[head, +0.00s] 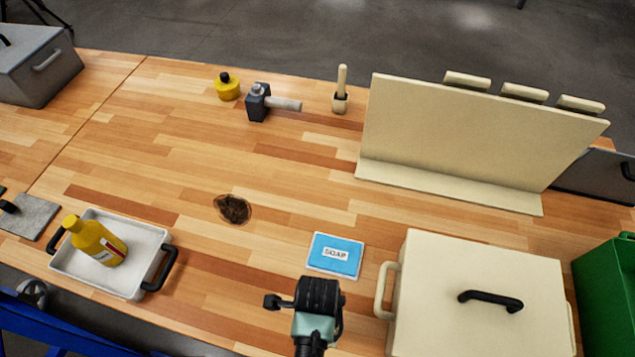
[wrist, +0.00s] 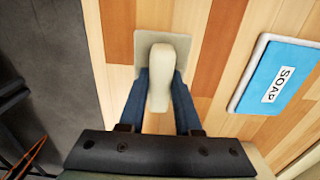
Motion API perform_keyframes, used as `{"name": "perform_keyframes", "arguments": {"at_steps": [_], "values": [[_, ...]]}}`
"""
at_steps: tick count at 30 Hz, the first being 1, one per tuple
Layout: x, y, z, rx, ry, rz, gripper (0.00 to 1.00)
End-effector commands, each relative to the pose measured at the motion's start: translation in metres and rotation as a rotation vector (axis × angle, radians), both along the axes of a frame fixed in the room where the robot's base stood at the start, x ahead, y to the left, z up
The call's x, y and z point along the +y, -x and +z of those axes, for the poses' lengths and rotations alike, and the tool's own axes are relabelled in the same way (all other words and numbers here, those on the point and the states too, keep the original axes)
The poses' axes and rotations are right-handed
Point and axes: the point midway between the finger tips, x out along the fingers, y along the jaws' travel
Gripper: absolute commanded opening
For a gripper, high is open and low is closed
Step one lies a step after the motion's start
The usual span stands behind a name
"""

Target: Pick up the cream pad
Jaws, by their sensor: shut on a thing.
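The cream pad (wrist: 207,45) shows in the wrist view as a flat, pale square plate with a rounded cream handle standing up from it. My gripper (wrist: 163,92) has its two blue fingers on either side of that handle, shut on it. The plate lies over the wooden tabletop; I cannot tell whether it touches the wood or hangs just above. In the head view my wrist shows at the bottom middle and hides the fingers and the pad.
A blue soap packet (head: 336,256) lies close by. A cream lidded box (head: 440,270) stands to the right, a cream upright board (head: 450,135) behind. A dark stain (head: 233,209) marks the table. A white tray (head: 152,240) holds a yellow bottle (head: 98,243) at left.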

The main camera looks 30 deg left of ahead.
Motion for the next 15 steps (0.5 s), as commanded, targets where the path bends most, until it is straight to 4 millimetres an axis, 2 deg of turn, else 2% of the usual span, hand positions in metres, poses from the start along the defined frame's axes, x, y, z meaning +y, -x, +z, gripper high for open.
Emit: {"name": "perform_keyframes", "arguments": {"at_steps": [9, 15], "values": [[0.0, -0.001, 0.003, -0.002, -0.001, 0.0, 0.0], [0.0, -0.001, 0.028, -0.005, -0.001, -0.002, 0.0]]}}
